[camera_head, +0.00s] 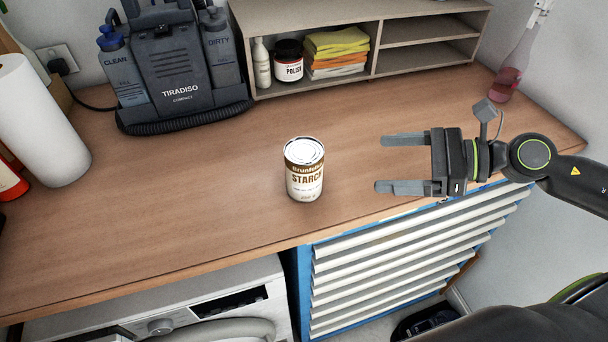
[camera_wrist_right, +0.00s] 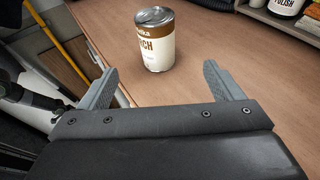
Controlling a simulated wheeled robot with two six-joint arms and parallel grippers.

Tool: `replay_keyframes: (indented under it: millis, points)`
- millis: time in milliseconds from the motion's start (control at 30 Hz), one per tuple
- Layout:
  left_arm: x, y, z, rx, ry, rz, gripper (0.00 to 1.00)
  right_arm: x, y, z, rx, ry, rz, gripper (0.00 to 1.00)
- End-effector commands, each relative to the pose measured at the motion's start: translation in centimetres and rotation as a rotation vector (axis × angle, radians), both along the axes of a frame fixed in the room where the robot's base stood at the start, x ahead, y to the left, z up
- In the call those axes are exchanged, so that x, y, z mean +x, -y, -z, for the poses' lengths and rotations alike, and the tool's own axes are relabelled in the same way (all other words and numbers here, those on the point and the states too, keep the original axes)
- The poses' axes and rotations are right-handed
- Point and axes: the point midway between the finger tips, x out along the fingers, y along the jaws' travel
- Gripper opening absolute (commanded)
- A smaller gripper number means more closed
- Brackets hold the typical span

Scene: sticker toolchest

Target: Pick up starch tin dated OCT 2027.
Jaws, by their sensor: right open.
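The starch tin (camera_head: 304,180) stands upright on the wooden worktop, near its front edge. It is white with a brown and gold band and a silver lid, and its label reads "STARCH". The date print is too small to read. It also shows in the right wrist view (camera_wrist_right: 156,45), ahead of the fingers. My right gripper (camera_head: 384,163) is open and empty to the right of the tin, its fingers pointing left towards it. Its open fingers also show in the right wrist view (camera_wrist_right: 172,85), apart from the tin. My left gripper is not in view.
A grey cleaning machine (camera_head: 178,90) and a paper roll (camera_head: 42,125) stand at the back left. A shelf unit (camera_head: 424,57) holds a polish jar (camera_head: 289,62) and folded cloths (camera_head: 338,42). A pink bottle (camera_head: 512,75) stands back right. The worktop around the tin is clear.

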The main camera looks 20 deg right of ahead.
Motion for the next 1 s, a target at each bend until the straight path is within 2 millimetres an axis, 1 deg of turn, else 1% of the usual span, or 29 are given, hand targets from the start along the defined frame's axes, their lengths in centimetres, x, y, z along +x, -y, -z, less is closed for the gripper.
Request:
replay_keyframes:
  millis: [33, 67, 167, 333, 467, 533, 1000]
  points:
    - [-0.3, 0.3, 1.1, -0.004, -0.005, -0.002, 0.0, 0.2, -0.3, 0.5, 0.001, 0.006, 0.0, 0.87]
    - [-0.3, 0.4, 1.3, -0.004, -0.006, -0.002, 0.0, 0.3, -0.5, 0.5, 0.0, 0.007, 0.0, 0.87]
    - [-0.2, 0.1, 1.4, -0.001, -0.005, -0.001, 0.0, 0.5, -1.0, 0.3, 0.008, 0.006, -0.006, 0.87]
    - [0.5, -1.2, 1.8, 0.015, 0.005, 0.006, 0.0, 1.0, -1.9, 0.7, 0.005, 0.007, -0.006, 0.87]
    - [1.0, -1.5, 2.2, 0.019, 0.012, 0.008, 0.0, 1.6, -2.5, 0.9, 0.003, 0.004, 0.004, 0.87]
    - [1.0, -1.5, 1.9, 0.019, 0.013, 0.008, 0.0, 1.7, -2.9, 0.9, 0.006, 0.004, 0.0, 0.87]
    - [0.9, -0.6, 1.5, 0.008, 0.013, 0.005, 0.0, 3.3, -5.4, 1.8, 0.005, 0.003, 0.001, 0.87]
